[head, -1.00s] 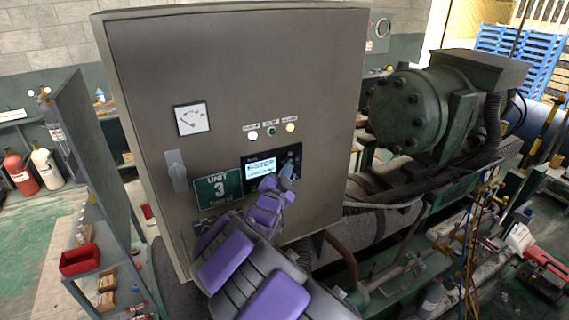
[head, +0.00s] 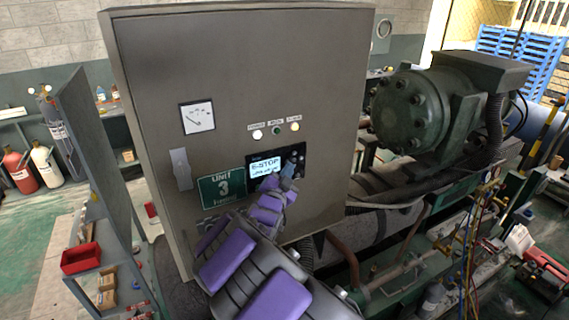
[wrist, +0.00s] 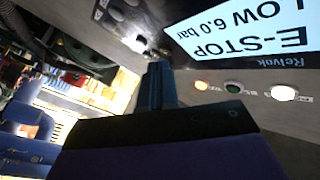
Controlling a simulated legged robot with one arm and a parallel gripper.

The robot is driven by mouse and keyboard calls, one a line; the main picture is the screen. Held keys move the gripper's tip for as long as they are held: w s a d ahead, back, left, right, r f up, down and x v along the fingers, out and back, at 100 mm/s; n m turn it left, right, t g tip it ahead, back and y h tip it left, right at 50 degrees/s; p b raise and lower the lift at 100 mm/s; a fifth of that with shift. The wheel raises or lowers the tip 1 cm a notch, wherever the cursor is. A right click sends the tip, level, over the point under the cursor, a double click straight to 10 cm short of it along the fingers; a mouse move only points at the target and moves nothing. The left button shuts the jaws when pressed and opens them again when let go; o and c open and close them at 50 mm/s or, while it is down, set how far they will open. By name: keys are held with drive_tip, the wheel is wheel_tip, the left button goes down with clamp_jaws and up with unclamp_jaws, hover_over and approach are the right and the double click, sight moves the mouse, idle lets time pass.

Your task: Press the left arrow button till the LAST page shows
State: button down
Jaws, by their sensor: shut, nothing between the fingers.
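The black controller (head: 252,159) is set in the grey cabinet door. Its lit screen (head: 265,169) reads "E-STOP" with a smaller line below. In the wrist view the screen (wrist: 245,30) is upside down and reads "E-STOP" and "LOW 6.0 bar". My gripper (head: 289,169) is shut and empty, its tip at the button area right of the screen. In the wrist view the gripper (wrist: 156,68) points at the panel beside the screen. The left arrow button cannot be made out; my fingers hide part of the button area. I cannot tell whether the tip touches a button.
The cabinet (head: 240,70) carries a gauge (head: 197,117), a handle (head: 181,169), a green "UNIT 3" plate (head: 221,187) and several lamps (head: 276,130) above the controller. A green compressor (head: 425,105) and pipes stand to the right. A shelf with a red bin (head: 81,258) is at left.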

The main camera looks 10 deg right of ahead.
drive_tip(key=shift+w+a, duration=0.25)
drive_tip(key=shift+a, duration=0.05)
drive_tip(key=shift+w+a, duration=0.1)
drive_tip(key=shift+d, duration=0.6)
idle(0.4)
drive_tip(key=shift+w+a, duration=0.1)
drive_tip(key=shift+a, duration=0.1)
drive_tip(key=shift+w+a, duration=0.1)
drive_tip(key=shift+a, duration=0.3)
drive_tip(key=shift+r, duration=0.1)
drive_tip(key=shift+w+r, duration=0.1)
drive_tip(key=shift+r, duration=0.2)
idle(0.6)
